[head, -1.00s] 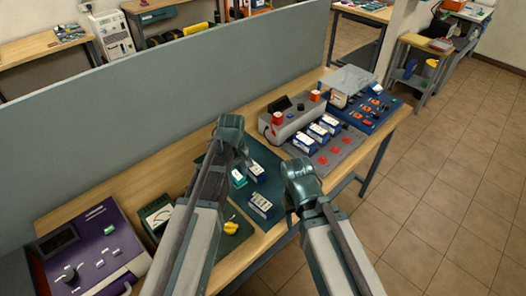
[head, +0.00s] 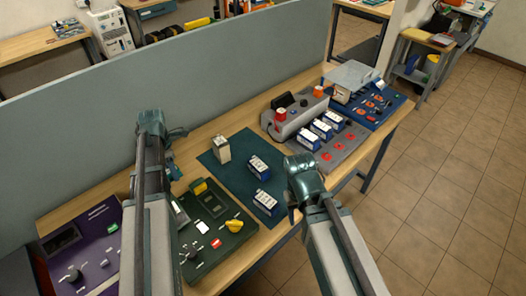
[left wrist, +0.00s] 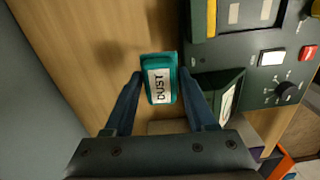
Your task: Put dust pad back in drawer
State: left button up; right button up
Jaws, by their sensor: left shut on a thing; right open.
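The dust pad (left wrist: 159,80) is a small teal block with a white label reading "DUST". In the left wrist view it sits between the fingers of my left gripper (left wrist: 160,76), which is shut on it, above bare wood. In the head view my left gripper (head: 168,162) is beside the green tester, over the left-back part of the bench; the pad is mostly hidden there. My right gripper (head: 294,204) is open and empty near the bench's front edge, right of the mat. I cannot make out an open drawer in either view.
The green tester (head: 236,246) with switches and a purple unit (head: 95,245) stand at left. A dark mat (head: 216,170) holds a pale block (head: 222,150) and two blue batteries (head: 258,166). A grey charger (head: 345,150) stands at right. A grey partition (head: 240,80) runs behind.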

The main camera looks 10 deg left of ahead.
aim_at(178, 193)
pick_arm(q)
jog(key=shift+s+a+n, duration=0.15)
jog(key=shift+a+n, duration=0.25)
jog(key=shift+a, duration=0.05)
notch_tip(178, 193, down, 10)
jog(key=b, duration=1)
jog(key=shift+f, duration=0.15)
jog(key=o, duration=0.9)
